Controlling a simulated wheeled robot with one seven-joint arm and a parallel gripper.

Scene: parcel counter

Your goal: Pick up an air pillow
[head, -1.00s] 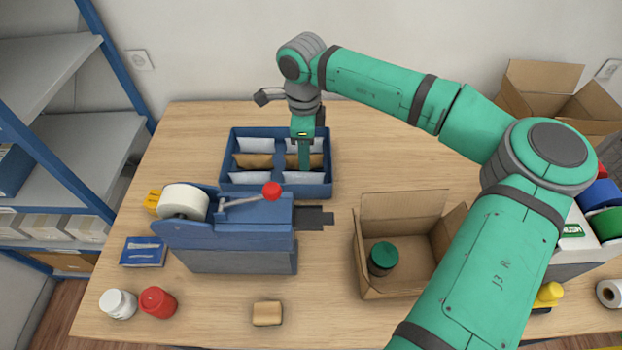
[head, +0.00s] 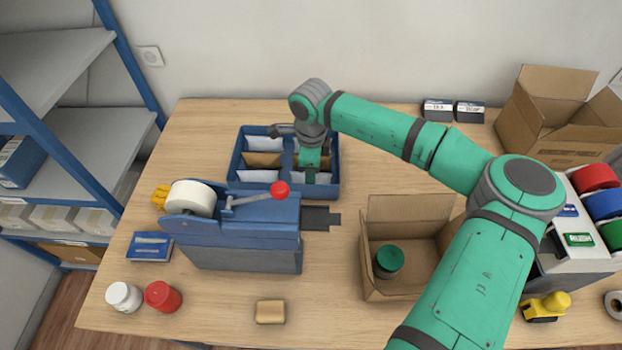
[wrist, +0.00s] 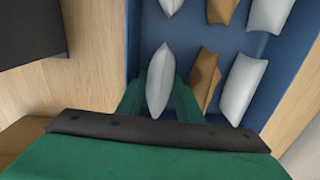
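The blue divided tray (head: 233,178) holds white and brown pillow-shaped packs. My gripper (head: 311,178) is down over the front right compartment of the tray. In the wrist view, a white pillow (wrist: 160,82) lies between the two green fingers of my gripper (wrist: 161,95), one finger along each side. The fingers sit close to its sides; whether they press on it I cannot tell. Another white pillow (wrist: 245,90) and a brown pack (wrist: 205,78) lie beside it. In the head view, my gripper hides part of the right-hand packs.
A blue tape dispenser (head: 235,240) with a red-knobbed lever stands in front of the tray. An open carton (head: 405,212) with a green-lidded jar (head: 389,262) is to the right. Bare table lies between tray and back edge.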

